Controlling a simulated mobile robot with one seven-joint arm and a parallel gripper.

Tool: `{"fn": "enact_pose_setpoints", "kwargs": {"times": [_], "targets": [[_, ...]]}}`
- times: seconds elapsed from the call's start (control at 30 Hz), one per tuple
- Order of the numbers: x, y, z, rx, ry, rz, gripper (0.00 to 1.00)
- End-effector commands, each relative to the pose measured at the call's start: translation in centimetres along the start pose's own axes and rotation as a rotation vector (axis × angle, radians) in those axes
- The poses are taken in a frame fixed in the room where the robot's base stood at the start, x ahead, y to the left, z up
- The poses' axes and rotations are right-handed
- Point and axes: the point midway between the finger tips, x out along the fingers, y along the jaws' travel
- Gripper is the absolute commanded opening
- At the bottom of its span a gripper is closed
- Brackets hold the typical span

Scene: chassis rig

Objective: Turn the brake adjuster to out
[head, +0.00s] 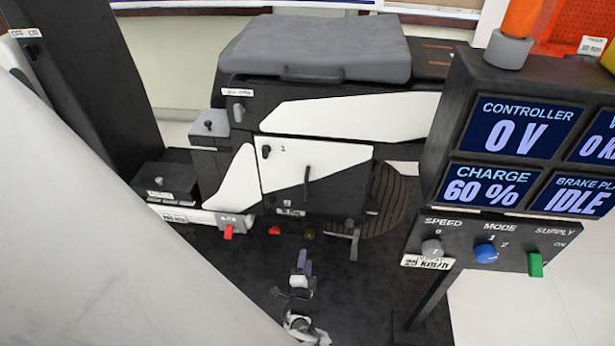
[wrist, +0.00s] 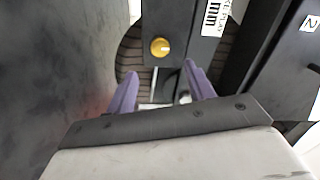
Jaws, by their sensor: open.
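A round yellow knob (wrist: 160,47), apparently the brake adjuster, sits on a dark panel in the wrist view, beside a partly cut-off white label with "mm" on it. In the head view a small dull-yellow knob (head: 309,234) shows low on the scooter-like chassis, below its front panel. Its setting cannot be read. My gripper (wrist: 160,77) is open, with its two purple fingers apart and nothing between them. The knob lies just beyond the fingertips, roughly centred and not touched. In the head view my gripper (head: 304,262) is below the knob.
Red knobs (head: 228,232) sit left of the yellow one on the chassis's lower edge. A metal pedal-like bracket (head: 353,240) is close on the right. A display console (head: 480,165) with speed, mode and supply controls stands at the right. Dark floor lies below.

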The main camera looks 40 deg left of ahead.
Motion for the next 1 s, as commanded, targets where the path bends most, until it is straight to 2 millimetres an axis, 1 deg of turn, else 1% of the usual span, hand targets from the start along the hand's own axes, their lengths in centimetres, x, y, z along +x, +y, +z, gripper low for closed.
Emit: {"fn": "enact_pose_setpoints", "kwargs": {"times": [0.03,0.1,0.2,0.3,0.47,1.0], "targets": [[-1.2,-0.4,-0.1,-0.001,-0.002,0.002,0.53],[-2.6,-0.3,-0.1,-0.001,-0.002,0.002,0.53],[-4.0,-0.2,0.0,-0.001,-0.001,0.001,0.53],[-4.9,-0.1,0.0,-0.001,0.0,0.0,0.53],[-5.4,0.0,0.0,-0.001,0.0,-0.001,0.53],[-5.4,0.1,0.0,-0.001,0.0,-0.001,0.53]]}}
